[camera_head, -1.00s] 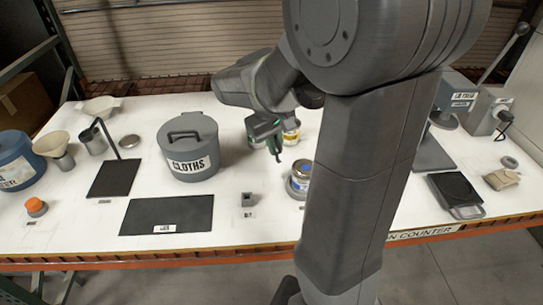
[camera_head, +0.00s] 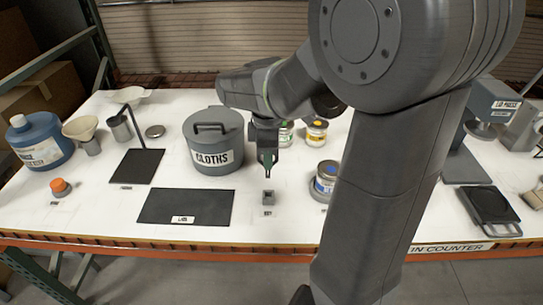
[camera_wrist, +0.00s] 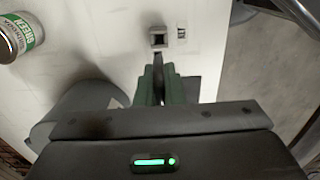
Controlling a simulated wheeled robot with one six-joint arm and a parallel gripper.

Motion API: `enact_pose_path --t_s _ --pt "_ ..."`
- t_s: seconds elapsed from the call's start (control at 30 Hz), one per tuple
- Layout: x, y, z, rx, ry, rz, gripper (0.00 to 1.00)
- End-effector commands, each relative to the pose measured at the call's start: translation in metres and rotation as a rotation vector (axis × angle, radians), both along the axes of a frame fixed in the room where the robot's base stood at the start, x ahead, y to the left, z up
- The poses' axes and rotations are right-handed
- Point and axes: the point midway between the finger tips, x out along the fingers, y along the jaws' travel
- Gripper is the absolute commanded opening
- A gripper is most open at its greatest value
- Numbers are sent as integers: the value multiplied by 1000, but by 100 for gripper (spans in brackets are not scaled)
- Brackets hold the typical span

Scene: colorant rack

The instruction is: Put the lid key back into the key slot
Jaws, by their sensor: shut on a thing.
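The key slot (camera_head: 268,198) is a small grey block with a square opening, near the counter's front edge. It also shows in the wrist view (camera_wrist: 158,38), just beyond my fingertips. My gripper (camera_head: 267,160) points down, above and slightly behind the slot in the head view. In the wrist view my gripper (camera_wrist: 159,82) has its green fingers shut on the lid key (camera_wrist: 158,60), a thin dark piece reaching toward the slot. Most of the key is hidden between the fingers. The key appears apart from the slot; the exact gap is hard to tell.
A grey CLOTHS bin (camera_head: 213,142) stands left of my gripper. A blue-labelled can (camera_head: 325,178) stands right of the slot, with green (camera_head: 285,134) and yellow (camera_head: 316,133) cans behind. A dark mat (camera_head: 186,206) lies at the left front.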

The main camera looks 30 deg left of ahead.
Motion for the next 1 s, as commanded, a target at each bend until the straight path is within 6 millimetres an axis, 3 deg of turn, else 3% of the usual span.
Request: enact_pose_path --t_s 0.33,1.0 --pt "0 0 -1 -1 1 -3 0" --pt "0 0 -56 0 0 -4 0"
